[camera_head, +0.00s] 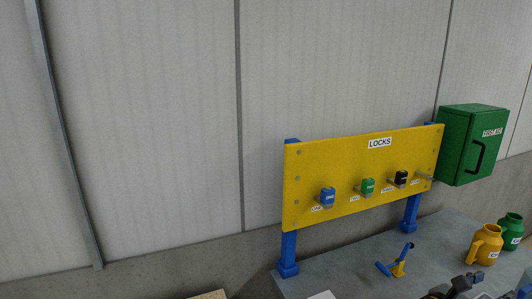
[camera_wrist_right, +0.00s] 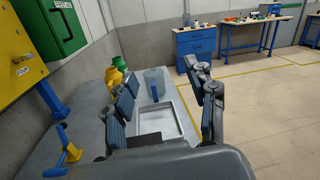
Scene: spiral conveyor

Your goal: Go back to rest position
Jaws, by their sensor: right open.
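My right gripper (camera_head: 468,285) shows in part at the bottom right edge of the head view, over the grey table (camera_head: 345,264). In the right wrist view its two fingers (camera_wrist_right: 163,74) are spread wide with nothing held between them. Beyond the fingers, a clear blue-tinted jug (camera_wrist_right: 154,82) and a white tray (camera_wrist_right: 160,123) stand on the table. The gripper appears apart from both. My left gripper is in neither view.
A yellow LOCKS board (camera_head: 335,170) holds blue, green and black padlocks. A green cabinet (camera_head: 472,143) hangs to its right. Yellow (camera_head: 487,245) and green (camera_head: 511,232) jugs and a blue-yellow tool (camera_head: 398,262) stand on the table. Open floor (camera_wrist_right: 265,115) lies right.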

